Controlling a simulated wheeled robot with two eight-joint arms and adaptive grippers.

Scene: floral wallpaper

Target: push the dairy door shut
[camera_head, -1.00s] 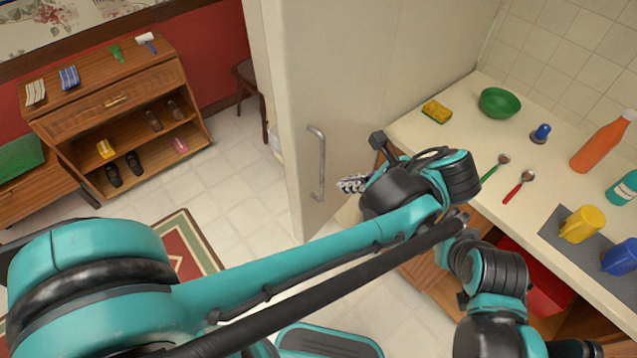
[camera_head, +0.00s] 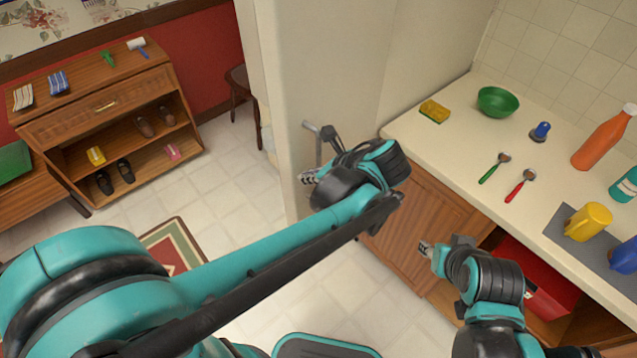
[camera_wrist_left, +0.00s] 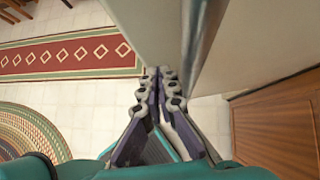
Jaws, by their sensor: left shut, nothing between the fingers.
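The dairy door (camera_head: 325,75) is a tall pale panel at the middle of the head view, with an upright metal bar handle (camera_head: 318,150). How far it stands open I cannot tell. My left gripper (camera_head: 307,177) is shut and empty, at the lower part of the door close to the handle, which my wrist partly hides. In the left wrist view, the shut fingers (camera_wrist_left: 163,75) point toward a pale panel edge (camera_wrist_left: 145,25), with a metal bar (camera_wrist_left: 203,25) beside it. Contact is unclear. My right gripper (camera_head: 425,248) hangs in front of the wooden cabinet, away from the door.
The counter (camera_head: 450,145) at right holds a sponge (camera_head: 434,111), green bowl (camera_head: 498,101), spoons, bottles and mugs. A red box (camera_head: 535,280) sits in the open cabinet below. A shoe cabinet (camera_head: 100,105) stands at left. Tiled floor lies between, with a patterned rug (camera_head: 172,247).

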